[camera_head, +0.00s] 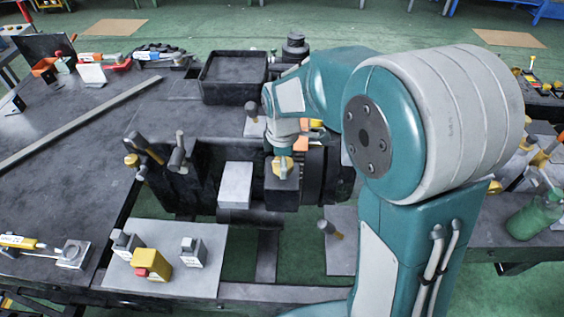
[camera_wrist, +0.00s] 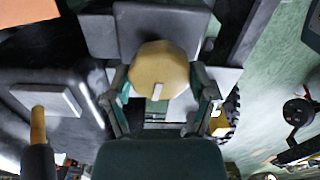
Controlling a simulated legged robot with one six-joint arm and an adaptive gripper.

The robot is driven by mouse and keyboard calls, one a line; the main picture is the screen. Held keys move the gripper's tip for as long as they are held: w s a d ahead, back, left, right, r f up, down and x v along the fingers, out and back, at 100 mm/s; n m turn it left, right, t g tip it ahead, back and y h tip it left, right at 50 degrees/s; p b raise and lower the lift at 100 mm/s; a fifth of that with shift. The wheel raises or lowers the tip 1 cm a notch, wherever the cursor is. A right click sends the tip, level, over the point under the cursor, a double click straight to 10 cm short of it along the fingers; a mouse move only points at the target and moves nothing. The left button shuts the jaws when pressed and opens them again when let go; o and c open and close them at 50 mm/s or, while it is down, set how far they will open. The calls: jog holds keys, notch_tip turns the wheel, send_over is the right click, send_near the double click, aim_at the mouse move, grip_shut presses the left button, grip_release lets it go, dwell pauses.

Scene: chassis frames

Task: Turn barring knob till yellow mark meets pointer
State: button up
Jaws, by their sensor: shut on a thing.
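The barring knob (camera_wrist: 158,68) is a tan, many-sided knob with one short pale stripe (camera_wrist: 156,92) on its near face, close to its lower edge in the wrist view. My gripper (camera_wrist: 160,76) has one finger on each side of the knob and is shut on it. In the head view my gripper (camera_head: 283,148) points down onto the knob (camera_head: 282,167), on top of a dark block. I cannot make out a yellow mark or the pointer for certain.
A dark toothed wheel (camera_head: 314,176) stands close right of the block, and a pale box (camera_head: 236,184) to its left. Upright handles (camera_head: 178,152) stand further left. A grey plate (camera_head: 205,236) holds a yellow box with a red button (camera_head: 152,263). A black tray (camera_head: 234,77) lies behind.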

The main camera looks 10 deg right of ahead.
jog(key=shift+f+n, duration=0.1)
jog(key=shift+n, duration=0.5)
jog(key=o, duration=1.1)
jog(key=shift+c, duration=0.2)
notch_tip(320, 180, up, 12)
